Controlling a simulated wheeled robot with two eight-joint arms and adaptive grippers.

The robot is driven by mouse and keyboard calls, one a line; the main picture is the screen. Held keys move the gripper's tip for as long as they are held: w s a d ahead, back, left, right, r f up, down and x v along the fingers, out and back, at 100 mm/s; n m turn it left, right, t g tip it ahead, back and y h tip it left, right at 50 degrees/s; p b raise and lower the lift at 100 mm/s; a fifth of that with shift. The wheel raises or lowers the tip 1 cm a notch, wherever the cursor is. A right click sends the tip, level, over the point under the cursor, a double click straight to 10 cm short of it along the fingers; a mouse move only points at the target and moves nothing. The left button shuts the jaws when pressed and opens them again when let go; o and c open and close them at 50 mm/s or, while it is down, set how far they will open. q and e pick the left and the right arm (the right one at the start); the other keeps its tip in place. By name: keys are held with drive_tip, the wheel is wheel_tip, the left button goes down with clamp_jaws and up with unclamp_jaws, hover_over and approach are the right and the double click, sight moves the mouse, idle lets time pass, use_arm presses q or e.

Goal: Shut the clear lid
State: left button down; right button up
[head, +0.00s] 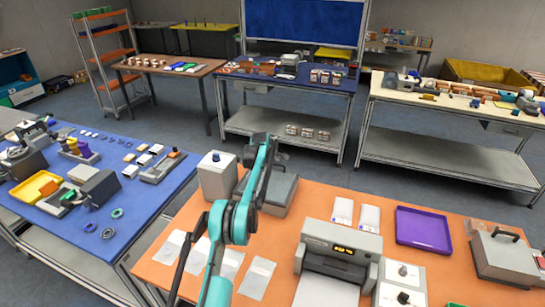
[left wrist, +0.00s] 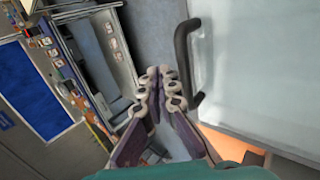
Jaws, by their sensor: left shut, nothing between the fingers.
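The pale, see-through-looking lid (left wrist: 255,65) fills the right of the left wrist view, with a black bar handle (left wrist: 183,60) along its near edge. My left gripper (left wrist: 161,78) is shut and empty, its fingertips just left of the handle with a narrow gap in the picture; I cannot tell whether they touch. In the head view a grey box (head: 284,190) stands at the back left of the orange table, partly hidden behind my teal left arm. The lid's exact angle cannot be told from these views. My right gripper is not in view.
On the orange table (head: 305,210), a white block (head: 216,177) stands left of the box, and white sheets (head: 257,279) lie in front. A grey printer-like machine (head: 340,255), a purple tray (head: 423,230) and a handled case (head: 503,258) stand to the right.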

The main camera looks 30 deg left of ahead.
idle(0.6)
use_arm(q)
drive_tip(key=a+v, duration=0.1)
drive_tip(key=v, duration=1.1)
drive_tip(key=s+d+r+m+b, duration=0.3)
drive_tip(key=s+d+m, duration=0.2)
drive_tip(key=s+d, duration=0.6)
drive_tip(key=s+d+r+m+b, duration=0.25)
drive_tip(key=s+d+m, duration=0.25)
drive_tip(key=s+d, duration=0.5)
drive_tip(key=s+d+f+m+b, duration=0.2)
drive_tip(key=s+f+m, duration=0.1)
drive_tip(key=s, duration=0.5)
drive_tip(key=s+d+f+m+b, duration=0.1)
drive_tip(key=s+d+f+m, duration=0.1)
drive_tip(key=s+f, duration=0.4)
drive_tip(key=s+d+f+m+g+b, duration=0.1)
drive_tip(key=s+f+m, duration=0.3)
drive_tip(key=s, duration=0.8)
drive_tip(key=shift+s+d+f+h+b, duration=0.2)
drive_tip(key=shift+d+f+h+b, duration=0.2)
drive_tip(key=shift+f+b, duration=0.35)
drive_tip(key=shift+a, duration=0.1)
